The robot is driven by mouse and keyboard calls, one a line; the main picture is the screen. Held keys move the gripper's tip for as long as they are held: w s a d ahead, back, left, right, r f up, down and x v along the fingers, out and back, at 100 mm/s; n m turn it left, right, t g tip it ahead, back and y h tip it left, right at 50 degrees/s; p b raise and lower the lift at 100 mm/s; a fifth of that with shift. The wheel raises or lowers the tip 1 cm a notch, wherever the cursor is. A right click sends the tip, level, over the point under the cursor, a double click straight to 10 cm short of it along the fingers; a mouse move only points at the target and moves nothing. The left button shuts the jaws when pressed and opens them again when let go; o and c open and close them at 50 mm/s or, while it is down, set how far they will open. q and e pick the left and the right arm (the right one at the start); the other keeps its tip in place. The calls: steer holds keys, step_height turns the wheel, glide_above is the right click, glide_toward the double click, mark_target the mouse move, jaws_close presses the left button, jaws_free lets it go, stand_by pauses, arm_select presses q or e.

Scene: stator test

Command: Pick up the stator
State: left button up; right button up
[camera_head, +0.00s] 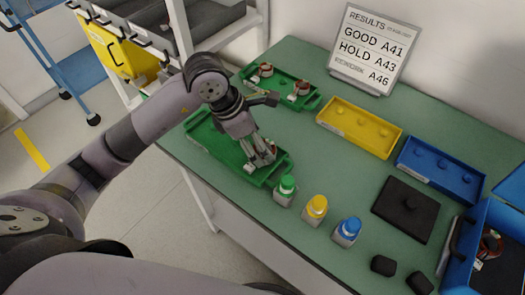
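My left gripper (262,158) points down into the right end of the near green tray (212,142). A small part with a reddish edge (275,144) shows beside its fingers and is mostly hidden, perhaps a stator. I cannot tell whether the fingers are closed on it. Two stators with copper-red windings stand in the far green tray: one at its left (265,70) and one at its right (301,88). Another wound part (490,244) lies in the blue bin (462,250) at the right edge. My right gripper is out of view.
A yellow tray (345,135) and a blue tray (420,172) are behind. A black plate (398,218) lies right. A results sign (372,48) stands at the back. The middle of the table is clear.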

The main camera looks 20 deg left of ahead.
arm_select(q)
steer(key=x, duration=0.4)
steer(key=shift+a+p, duration=0.15)
steer(key=shift+p, duration=0.15)
steer(key=shift+c, duration=0.4)
steer(key=shift+w, duration=0.1)
steer(key=c, duration=1.5)
